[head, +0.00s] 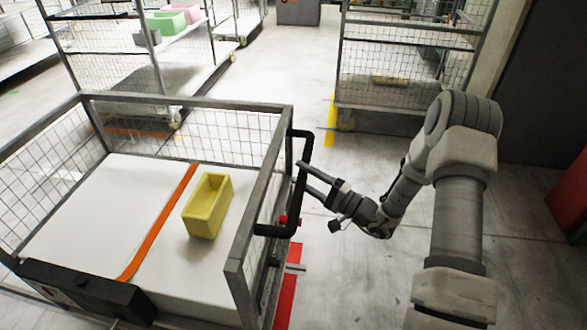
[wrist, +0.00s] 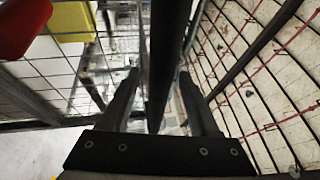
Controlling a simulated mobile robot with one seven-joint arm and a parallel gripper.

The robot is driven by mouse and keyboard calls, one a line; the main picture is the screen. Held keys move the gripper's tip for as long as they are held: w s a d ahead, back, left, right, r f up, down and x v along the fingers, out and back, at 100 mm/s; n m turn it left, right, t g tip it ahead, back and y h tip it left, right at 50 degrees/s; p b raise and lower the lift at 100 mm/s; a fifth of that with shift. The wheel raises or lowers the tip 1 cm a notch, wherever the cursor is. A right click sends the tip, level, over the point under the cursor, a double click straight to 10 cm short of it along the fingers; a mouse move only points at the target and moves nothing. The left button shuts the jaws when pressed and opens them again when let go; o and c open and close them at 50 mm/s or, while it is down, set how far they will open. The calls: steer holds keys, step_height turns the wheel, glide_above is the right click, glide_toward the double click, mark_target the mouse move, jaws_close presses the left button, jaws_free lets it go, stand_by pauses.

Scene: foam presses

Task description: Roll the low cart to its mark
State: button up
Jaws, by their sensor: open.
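The low cart (head: 283,105) stands at the left in the head view, with grey mesh sides and a white deck. A black upright handle (head: 303,160) sticks out from its right end. My gripper (head: 303,176) is at this handle with its fingers apart. In the wrist view, the handle bar (wrist: 160,65) passes between the two open fingers (wrist: 155,85); I cannot tell whether either touches it. Floor markings show: a red strip (head: 287,285) beside the cart's right end, an orange strip (head: 135,132) behind it, and a yellow strip (head: 331,120). Which one is the cart's mark is unclear.
A yellow foam box (head: 207,207) sits on the cart deck, right of an orange line (head: 160,220). Tall mesh trolleys stand behind, one at the left (head: 155,60) and one at the right (head: 405,105). The floor between them is clear. A red object (head: 572,200) is at the right edge.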

steer(key=shift+x, duration=1.55)
steer(key=shift+c, duration=0.2)
jaws_close()
